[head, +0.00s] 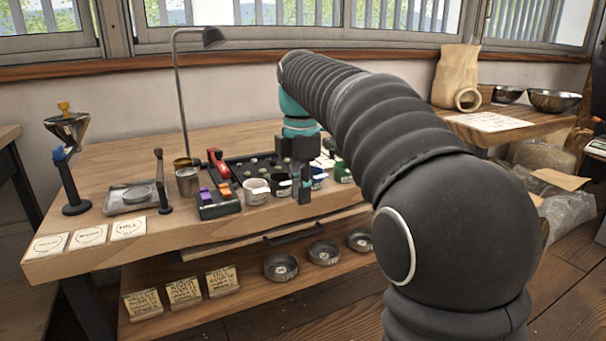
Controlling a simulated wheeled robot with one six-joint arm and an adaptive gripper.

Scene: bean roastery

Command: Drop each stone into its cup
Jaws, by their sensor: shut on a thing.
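A black tray (238,167) on the wooden bench has several small pale stones (287,161) in it.
A tall lamp (181,100) rises behind. My arm hides the bench's right part.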

